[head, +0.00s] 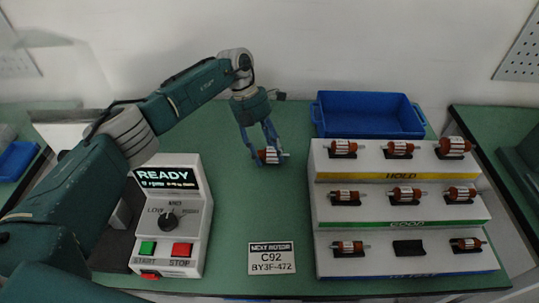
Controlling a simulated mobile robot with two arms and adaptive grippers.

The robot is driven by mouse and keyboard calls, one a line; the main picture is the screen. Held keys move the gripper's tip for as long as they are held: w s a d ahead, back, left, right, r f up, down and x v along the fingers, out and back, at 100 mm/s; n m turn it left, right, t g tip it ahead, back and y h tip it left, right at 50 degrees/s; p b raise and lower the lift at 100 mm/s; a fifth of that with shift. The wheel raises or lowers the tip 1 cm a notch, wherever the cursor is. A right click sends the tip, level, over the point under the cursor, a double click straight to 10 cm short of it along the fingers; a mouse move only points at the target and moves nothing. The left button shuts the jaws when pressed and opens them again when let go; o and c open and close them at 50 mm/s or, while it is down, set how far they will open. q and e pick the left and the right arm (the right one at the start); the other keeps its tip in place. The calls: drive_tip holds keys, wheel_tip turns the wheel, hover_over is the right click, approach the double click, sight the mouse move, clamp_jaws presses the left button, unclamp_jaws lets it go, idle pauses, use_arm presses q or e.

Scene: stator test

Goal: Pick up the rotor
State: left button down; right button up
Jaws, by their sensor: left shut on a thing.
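My left gripper (269,157) points down over the middle of the green table and is shut on a rotor (271,156). The rotor is orange-brown with a pale label, and the fingers hide part of it. Whether it touches the table I cannot tell. Several similar rotors, such as one in the bottom row (348,247), lie in black cradles on the white stepped rack at the right. A small sign (271,258) at the front reads "NEXT ROTOR C92 BY3F-472". My right gripper is not in view.
The stepped rack (322,161) has rows marked HOLD, GOOD and a blue-labelled bottom row. The bottom row's middle cradle (409,247) is empty. An empty blue bin (318,118) stands behind. A tester (198,225) showing READY stands at the left.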

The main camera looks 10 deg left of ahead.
use_arm(q)
wheel_tip(320, 180, up, 10)
drive_tip(key=p, duration=0.6)
drive_tip(key=shift+f, duration=0.2)
drive_tip(key=shift+r, duration=0.25)
drive_tip(key=shift+w, duration=0.1)
wheel_tip(320, 180, up, 5)
drive_tip(key=p, duration=0.3)
hover_over(268, 150)
